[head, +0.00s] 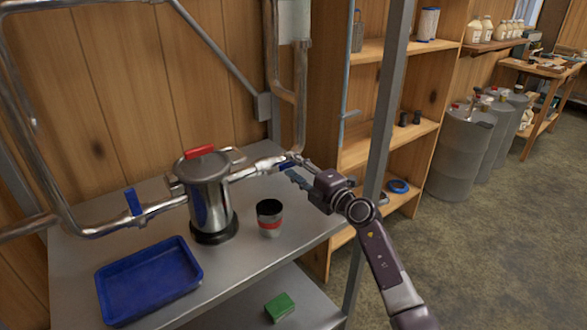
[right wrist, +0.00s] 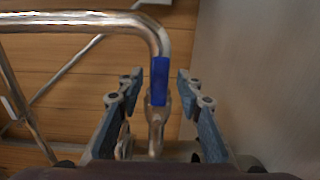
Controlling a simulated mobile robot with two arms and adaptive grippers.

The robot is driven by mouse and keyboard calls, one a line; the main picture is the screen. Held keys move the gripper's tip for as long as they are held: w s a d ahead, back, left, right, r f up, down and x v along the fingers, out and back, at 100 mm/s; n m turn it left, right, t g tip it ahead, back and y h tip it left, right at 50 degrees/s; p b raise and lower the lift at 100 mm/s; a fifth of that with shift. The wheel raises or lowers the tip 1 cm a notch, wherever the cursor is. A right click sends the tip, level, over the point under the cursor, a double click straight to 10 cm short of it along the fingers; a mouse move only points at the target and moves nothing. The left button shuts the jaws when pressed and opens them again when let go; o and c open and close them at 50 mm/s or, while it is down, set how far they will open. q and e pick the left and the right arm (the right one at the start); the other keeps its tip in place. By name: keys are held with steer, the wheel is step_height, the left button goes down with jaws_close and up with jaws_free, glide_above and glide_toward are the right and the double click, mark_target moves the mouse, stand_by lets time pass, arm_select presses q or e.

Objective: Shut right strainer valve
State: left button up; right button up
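The metal strainer (head: 208,195) with a red handle on its lid stands on the steel shelf, with pipes on both sides. The right strainer valve's blue handle (right wrist: 160,82) lies in line with its pipe in the right wrist view. In the head view, the handle is small and partly hidden by my fingers. My right gripper (head: 298,174) is open at this valve, its fingers (right wrist: 156,98) on either side of the handle and apart from it. The left valve's blue handle (head: 133,202) stands crosswise to its pipe. My left gripper is out of view.
A blue tray (head: 150,282) and a dark cup with a red band (head: 269,218) are on the shelf. A grey post (head: 384,100) rises close to my right arm. A green block (head: 280,306) lies on the lower shelf. Grey drums (head: 459,155) stand farther right.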

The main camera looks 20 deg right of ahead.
steer(key=shift+c, duration=0.5)
jaws_close()
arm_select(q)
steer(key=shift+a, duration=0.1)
